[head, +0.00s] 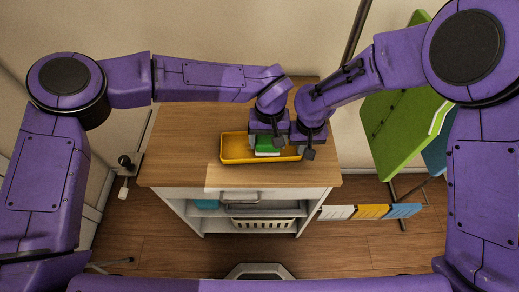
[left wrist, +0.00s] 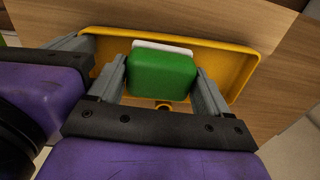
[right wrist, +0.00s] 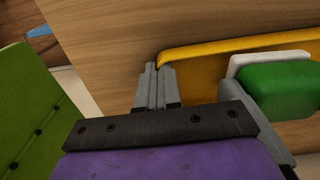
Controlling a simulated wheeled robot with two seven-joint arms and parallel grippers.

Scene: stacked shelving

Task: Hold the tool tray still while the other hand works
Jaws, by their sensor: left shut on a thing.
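The yellow tool tray (head: 232,150) lies on the wooden top and also shows in the left wrist view (left wrist: 238,72). A green block with a white layer (left wrist: 163,73) is in the tray area. My left gripper (head: 267,146) is shut on the green block, with one finger on each side of it. My right gripper (head: 308,150) is at the tray's right end in the head view. In the right wrist view its fingers (right wrist: 158,80) are close together around the tray's end wall (right wrist: 200,52). The finger contact is partly hidden.
The wooden cabinet top (head: 180,140) is clear left of the tray. A green panel (head: 400,125) stands to the right. My two grippers are very close together.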

